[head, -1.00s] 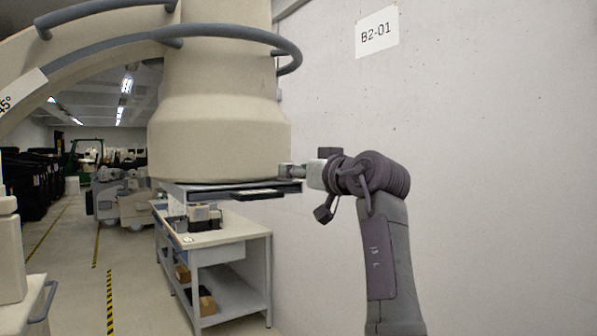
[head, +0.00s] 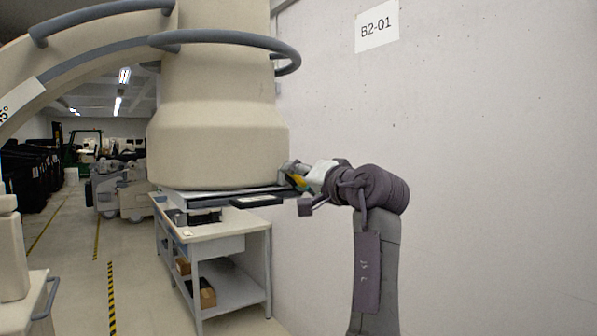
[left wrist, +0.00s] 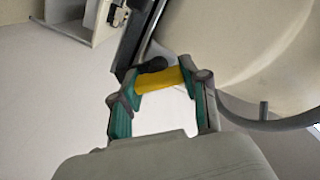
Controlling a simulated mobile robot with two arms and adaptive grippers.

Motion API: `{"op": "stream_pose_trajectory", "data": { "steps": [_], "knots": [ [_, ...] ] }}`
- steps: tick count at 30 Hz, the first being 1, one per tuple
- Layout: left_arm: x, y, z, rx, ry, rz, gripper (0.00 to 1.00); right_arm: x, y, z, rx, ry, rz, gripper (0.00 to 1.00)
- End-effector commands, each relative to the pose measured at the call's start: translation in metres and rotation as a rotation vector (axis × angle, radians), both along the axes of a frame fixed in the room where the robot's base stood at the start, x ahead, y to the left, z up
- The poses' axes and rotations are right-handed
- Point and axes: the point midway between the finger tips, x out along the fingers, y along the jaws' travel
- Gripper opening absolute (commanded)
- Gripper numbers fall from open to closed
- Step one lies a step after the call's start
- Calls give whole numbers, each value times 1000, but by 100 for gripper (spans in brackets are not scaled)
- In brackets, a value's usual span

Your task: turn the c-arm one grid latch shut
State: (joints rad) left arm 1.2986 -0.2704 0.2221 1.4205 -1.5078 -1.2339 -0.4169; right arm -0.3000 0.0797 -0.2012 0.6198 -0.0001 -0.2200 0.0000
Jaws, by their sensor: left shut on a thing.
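The c-arm's big beige housing (head: 218,150) hangs at left centre in the head view, with a thin flat grid plate (head: 225,193) under it. The yellow grid latch (head: 300,183) sits at the housing's lower right edge. My left gripper (head: 296,175) is at this edge, its wrist tilted. In the left wrist view, my left gripper (left wrist: 158,86) has its green-padded fingers at the two ends of the yellow latch (left wrist: 160,80), shut on it. A dark knob (left wrist: 153,65) shows just behind the latch. My right gripper is in neither view.
A blue-grey rail (head: 225,37) curves around the housing. A white workbench (head: 230,229) with boxes on its lower shelf stands below. A bare wall (head: 480,150) with a B2-01 sign (head: 377,26) fills the right side. The aisle floor at left is open.

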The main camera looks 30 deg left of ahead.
Motion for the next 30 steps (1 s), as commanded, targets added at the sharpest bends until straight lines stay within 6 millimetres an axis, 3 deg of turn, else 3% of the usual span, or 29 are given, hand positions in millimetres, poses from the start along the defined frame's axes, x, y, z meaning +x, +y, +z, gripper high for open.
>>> {"op": "stream_pose_trajectory", "data": {
  "steps": [18,30],
  "knots": [
    [1,0,0,213,514,1,10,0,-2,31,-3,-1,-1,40],
    [1,0,-2,288,694,1,10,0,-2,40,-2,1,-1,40]
  ]
}}
